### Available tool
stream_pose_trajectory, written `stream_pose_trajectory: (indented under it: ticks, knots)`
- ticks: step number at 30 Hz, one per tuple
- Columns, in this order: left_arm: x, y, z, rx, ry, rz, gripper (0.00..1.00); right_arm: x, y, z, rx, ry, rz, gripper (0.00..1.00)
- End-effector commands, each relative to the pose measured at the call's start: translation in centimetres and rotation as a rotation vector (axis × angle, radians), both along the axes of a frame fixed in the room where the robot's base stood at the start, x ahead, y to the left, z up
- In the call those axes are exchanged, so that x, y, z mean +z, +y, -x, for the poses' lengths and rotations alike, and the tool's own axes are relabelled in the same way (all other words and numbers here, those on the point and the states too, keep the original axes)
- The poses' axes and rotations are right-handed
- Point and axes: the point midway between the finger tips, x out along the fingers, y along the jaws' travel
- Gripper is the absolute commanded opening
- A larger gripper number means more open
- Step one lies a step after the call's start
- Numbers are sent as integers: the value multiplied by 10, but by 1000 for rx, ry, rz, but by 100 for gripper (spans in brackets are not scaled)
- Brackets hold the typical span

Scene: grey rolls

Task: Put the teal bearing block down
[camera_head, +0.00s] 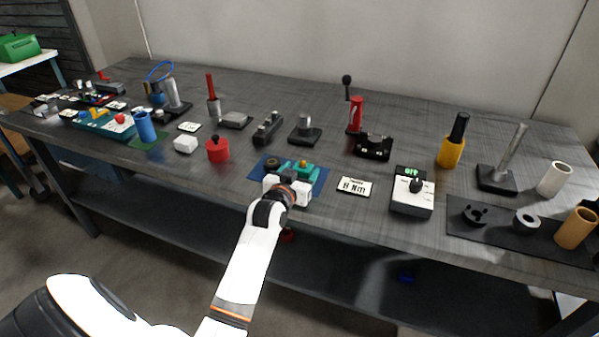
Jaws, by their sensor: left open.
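The teal bearing block (305,168) sits on the blue mat (321,181) near the front middle of the table. It has a small yellowish part on top. My left gripper (290,180) is open just in front of the block, low over the front of the mat. Its fingertips are too small and partly hidden to tell whether they touch the block. A dark ring-shaped part (271,162) lies on the same mat to the left of the block. My right gripper is not in view.
A white "8 Nm" card (354,187) and a white box with a dial (412,197) stand right of the mat. A red knobbed weight (217,150) stands to its left. A black holder (373,146) is behind. The front table edge is close to my arm.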

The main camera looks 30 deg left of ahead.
Motion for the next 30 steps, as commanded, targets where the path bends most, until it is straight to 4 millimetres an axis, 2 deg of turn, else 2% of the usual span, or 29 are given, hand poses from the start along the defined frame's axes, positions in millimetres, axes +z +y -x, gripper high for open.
stream_pose_trajectory:
  ticks: [4, 8, 15, 21, 25, 30]
  knots:
    - [4, 0, 0, 0, -2, 0, 67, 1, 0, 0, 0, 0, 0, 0]
    - [4, -4, 15, 0, 1, 0, 67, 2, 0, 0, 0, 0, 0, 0]
    - [12, -15, 65, 0, 2, -1, 67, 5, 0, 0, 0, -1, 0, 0]
    - [17, -23, 99, 0, 2, 0, 67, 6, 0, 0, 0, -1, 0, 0]
    - [20, -26, 111, 0, 0, 0, 67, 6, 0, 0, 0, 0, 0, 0]
    - [21, -27, 116, 0, 0, 0, 67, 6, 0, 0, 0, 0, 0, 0]
